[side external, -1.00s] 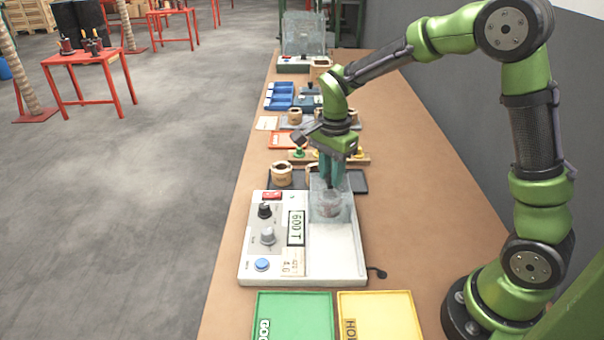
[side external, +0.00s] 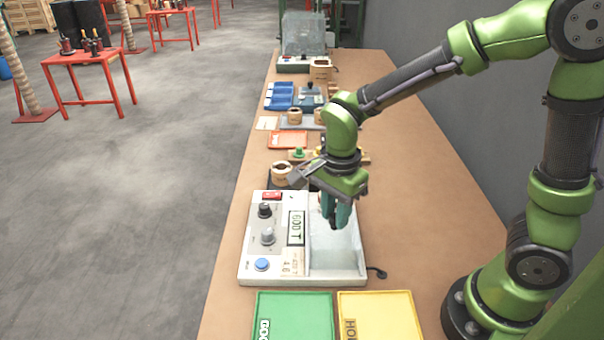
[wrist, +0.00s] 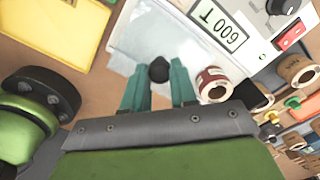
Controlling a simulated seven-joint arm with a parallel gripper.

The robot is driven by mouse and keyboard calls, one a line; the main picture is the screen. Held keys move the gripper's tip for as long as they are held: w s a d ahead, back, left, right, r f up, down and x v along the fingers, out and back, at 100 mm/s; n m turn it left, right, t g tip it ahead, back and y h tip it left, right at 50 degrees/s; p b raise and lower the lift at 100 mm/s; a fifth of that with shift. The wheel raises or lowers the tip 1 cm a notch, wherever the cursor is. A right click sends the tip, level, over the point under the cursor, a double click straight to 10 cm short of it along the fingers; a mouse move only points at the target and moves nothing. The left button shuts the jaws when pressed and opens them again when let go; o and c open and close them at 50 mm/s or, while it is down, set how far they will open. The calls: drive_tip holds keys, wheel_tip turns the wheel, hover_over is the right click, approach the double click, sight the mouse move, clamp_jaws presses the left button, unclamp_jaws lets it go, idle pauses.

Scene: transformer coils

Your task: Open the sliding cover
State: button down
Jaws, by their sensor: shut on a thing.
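In the wrist view the cover (wrist: 150,35) shows as a pale translucent panel. My gripper (side external: 337,222) is at the cover's far end, teal fingers pointing down. In the wrist view my gripper (wrist: 158,80) is closed around a dark round knob (wrist: 158,68). A coil (wrist: 213,82) sits beside the fingers, outside the cover; my gripper hides it in the side view.
A green tray (side external: 294,322) and a yellow tray (side external: 376,318) lie in front of the tester. Several coils, an orange tray (side external: 288,140) and blue bins (side external: 279,96) stand behind it. A black cable (side external: 377,273) sticks out at the tester's right. The bench's right side is mostly clear.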

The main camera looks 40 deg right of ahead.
drive_tip(key=c, duration=0.9)
unclamp_jaws()
drive_tip(key=shift+w+r, duration=0.1)
drive_tip(key=shift+r, duration=0.05)
wheel_tip(320, 180, up, 17)
drive_tip(key=shift+f, duration=0.15)
drive_tip(key=shift+s+d+f+n+t+y, duration=0.35)
drive_tip(key=shift+s+d+f+n+t, duration=0.35)
drive_tip(key=shift+s+n+t, duration=1.15)
drive_tip(key=shift+s+d+f+n+t+y, duration=0.3)
drive_tip(key=shift+s+d+f+n+t, duration=0.4)
drive_tip(key=shift+n, duration=2.1)
drive_tip(key=shift+s+d+f+n+t+y, duration=0.4)
drive_tip(key=shift+s+d+n+t, duration=0.85)
drive_tip(key=shift+n, duration=1.1)
